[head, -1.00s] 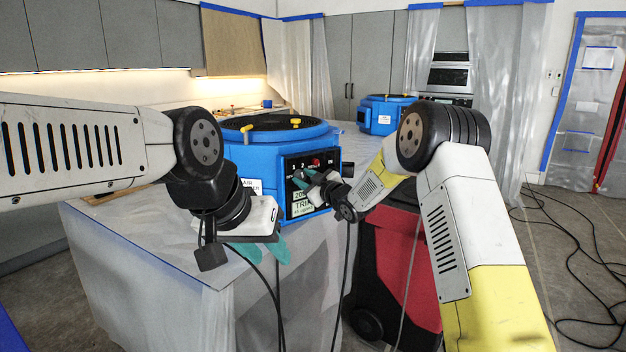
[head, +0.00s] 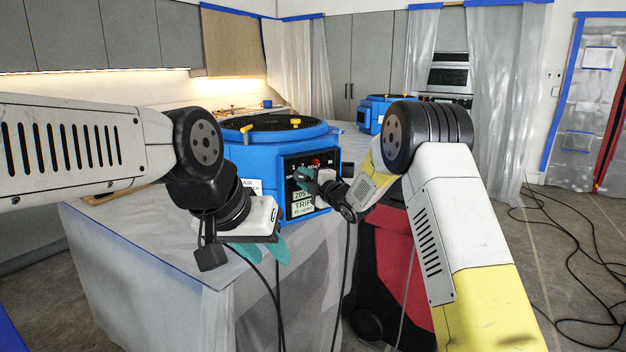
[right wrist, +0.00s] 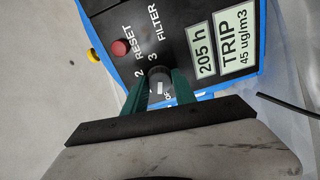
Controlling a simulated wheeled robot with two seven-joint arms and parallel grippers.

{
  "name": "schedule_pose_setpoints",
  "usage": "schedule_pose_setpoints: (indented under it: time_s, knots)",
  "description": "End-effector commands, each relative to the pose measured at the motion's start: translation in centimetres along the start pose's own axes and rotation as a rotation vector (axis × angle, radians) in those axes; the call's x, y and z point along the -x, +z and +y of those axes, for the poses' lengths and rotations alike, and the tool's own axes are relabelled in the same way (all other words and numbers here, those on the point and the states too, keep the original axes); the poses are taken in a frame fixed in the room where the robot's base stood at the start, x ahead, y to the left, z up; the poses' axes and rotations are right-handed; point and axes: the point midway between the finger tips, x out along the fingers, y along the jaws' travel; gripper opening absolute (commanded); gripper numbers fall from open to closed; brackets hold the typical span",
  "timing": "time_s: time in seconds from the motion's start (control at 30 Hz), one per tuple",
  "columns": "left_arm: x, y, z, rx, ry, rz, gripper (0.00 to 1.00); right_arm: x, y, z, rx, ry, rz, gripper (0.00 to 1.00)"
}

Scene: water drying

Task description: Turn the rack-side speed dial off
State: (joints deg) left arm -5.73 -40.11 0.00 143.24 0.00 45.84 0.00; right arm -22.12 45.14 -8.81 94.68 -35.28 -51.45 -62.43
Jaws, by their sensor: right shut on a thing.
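The blue air filter unit (head: 255,158) stands on the covered counter, with a black control panel (head: 328,161) facing me. In the right wrist view, the dark speed dial (right wrist: 158,76) sits on this panel, with the marks 2 and 3 beside it and lettering partly hidden by a finger. My right gripper (right wrist: 158,88) has its green fingers shut on the dial, one on each side. In the head view, this right gripper (head: 304,179) is at the panel and hides the dial. My left gripper (head: 262,252) is open and empty in front of the counter's near corner.
A red reset button (right wrist: 120,47) and a display (right wrist: 233,38) reading TRIP are close to the dial. A second blue unit (head: 372,119) stands farther back. A red and black machine (head: 385,262) stands beside the counter. Cables (head: 575,262) lie on the floor at right.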

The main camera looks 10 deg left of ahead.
Motion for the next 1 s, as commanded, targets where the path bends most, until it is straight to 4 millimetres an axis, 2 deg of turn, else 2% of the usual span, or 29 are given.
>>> schedule_pose_setpoints:
  time_s: [0.2,0.5,1.0]
  knots:
    - [0.0,0.0,0.0,0.0,0.0,0.0,0.36,-0.03,-0.1,-0.03,0.174,0.0,0.001,0.0]
    - [0.0,0.0,0.0,0.0,0.0,0.0,0.36,-0.02,-0.09,-0.04,0.333,0.0,0.002,0.0]
    - [0.0,0.0,0.0,0.0,0.0,0.0,0.36,-0.01,-0.08,-0.09,0.395,-0.002,0.002,0.0]
